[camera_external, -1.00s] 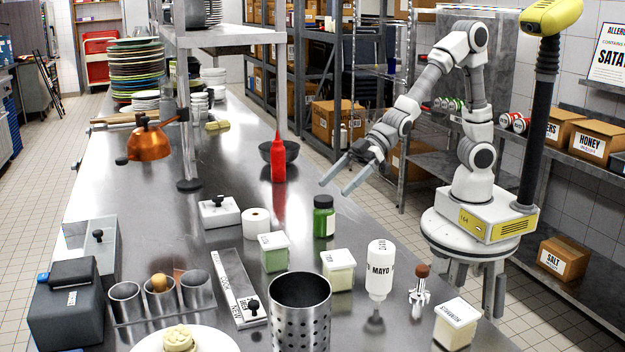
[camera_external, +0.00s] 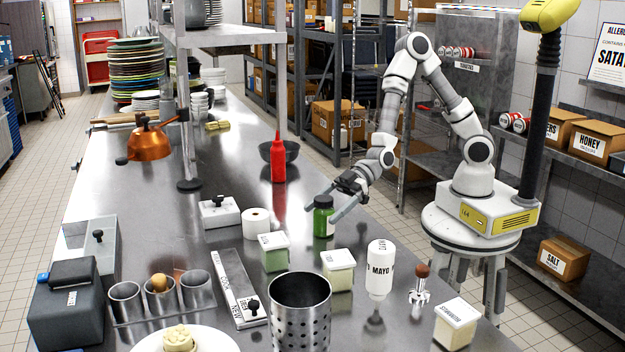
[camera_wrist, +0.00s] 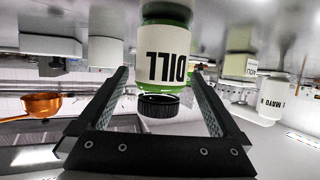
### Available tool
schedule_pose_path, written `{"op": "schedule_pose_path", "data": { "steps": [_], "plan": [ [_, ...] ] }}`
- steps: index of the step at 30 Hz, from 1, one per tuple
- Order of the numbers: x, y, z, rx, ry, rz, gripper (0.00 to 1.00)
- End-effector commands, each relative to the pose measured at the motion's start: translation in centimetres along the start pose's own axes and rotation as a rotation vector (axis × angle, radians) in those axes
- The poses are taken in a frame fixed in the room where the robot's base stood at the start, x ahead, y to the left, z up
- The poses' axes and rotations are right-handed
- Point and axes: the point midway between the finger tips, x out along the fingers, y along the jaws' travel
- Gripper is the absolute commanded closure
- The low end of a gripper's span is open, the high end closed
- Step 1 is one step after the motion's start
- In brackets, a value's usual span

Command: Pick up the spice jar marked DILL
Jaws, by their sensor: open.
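The spice jar marked DILL (camera_external: 323,221) stands upright on the steel counter, green with a dark lid and a pale label. In the wrist view the jar (camera_wrist: 163,60) appears upside down, its DILL label readable and its black lid towards me. My gripper (camera_external: 325,216) is open, one finger on either side of the jar in the external view. In the wrist view my gripper (camera_wrist: 160,105) has a finger to the left and right of the jar, with visible gaps. Whether the fingertips reach fully past the jar is hard to tell.
A red bottle (camera_external: 278,162) and a dark bowl (camera_external: 266,152) stand behind. The steel counter (camera_external: 240,160) is clear left of the red bottle.

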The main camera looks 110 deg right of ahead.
Motion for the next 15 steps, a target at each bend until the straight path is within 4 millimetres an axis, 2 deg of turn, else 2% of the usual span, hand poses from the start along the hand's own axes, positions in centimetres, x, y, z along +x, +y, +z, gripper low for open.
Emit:
{"op": "schedule_pose_path", "data": {
  "steps": [6,15],
  "plan": [
    [3.1,-0.1,0.1,0.0,0.0,-0.002,0.0],
    [3.8,0.0,0.0,0.0,-0.001,0.0,0.0]
  ]
}}
